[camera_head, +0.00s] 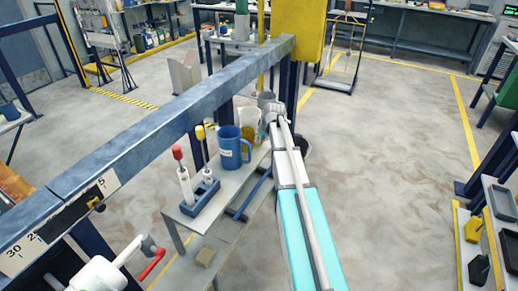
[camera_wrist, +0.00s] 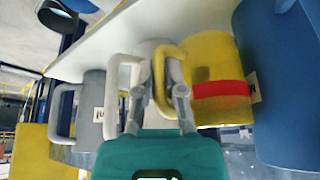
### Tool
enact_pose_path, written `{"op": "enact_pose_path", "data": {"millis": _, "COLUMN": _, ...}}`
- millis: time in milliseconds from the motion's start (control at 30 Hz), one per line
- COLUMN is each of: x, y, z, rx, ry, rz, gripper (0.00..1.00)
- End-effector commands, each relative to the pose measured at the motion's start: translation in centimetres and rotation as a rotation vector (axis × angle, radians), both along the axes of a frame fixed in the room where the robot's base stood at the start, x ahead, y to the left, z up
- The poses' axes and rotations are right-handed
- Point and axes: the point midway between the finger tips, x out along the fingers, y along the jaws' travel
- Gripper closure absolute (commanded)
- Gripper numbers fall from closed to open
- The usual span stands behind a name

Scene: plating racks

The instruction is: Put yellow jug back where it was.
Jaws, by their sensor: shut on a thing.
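The yellow jug (camera_wrist: 212,85) has a red band and fills the middle right of the wrist view. My gripper (camera_wrist: 160,92) is shut on its yellow handle. In the head view, my gripper (camera_head: 275,112) is over the right end of the narrow bench, among several jugs. The blue jug (camera_head: 231,150) stands left of it there, and in the wrist view the blue jug (camera_wrist: 280,80) is close on the right of the yellow jug. My wrist and other jugs partly hide the yellow jug in the head view. I cannot tell if it touches the bench.
A grey jug (camera_wrist: 92,112) and a whitish jug (camera_wrist: 125,75) are left of the yellow jug in the wrist view. A blue rack (camera_head: 200,197) with red-capped and yellow-capped tools stands on the bench (camera_head: 180,213). A long grey-blue beam (camera_head: 150,125) runs beside the bench.

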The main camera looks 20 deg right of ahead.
Motion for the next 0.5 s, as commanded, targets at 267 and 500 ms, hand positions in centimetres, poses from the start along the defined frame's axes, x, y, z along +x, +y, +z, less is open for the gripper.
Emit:
{"op": "enact_pose_path", "data": {"millis": 267, "x": 0.0, "y": 0.0, "z": -2.0, "rx": 0.0, "ry": 0.0, "rz": 0.0, "gripper": 1.0}}
{"op": "enact_pose_path", "data": {"millis": 500, "x": 0.0, "y": 0.0, "z": -3.8, "rx": 0.0, "ry": 0.0, "rz": 0.0, "gripper": 1.0}}
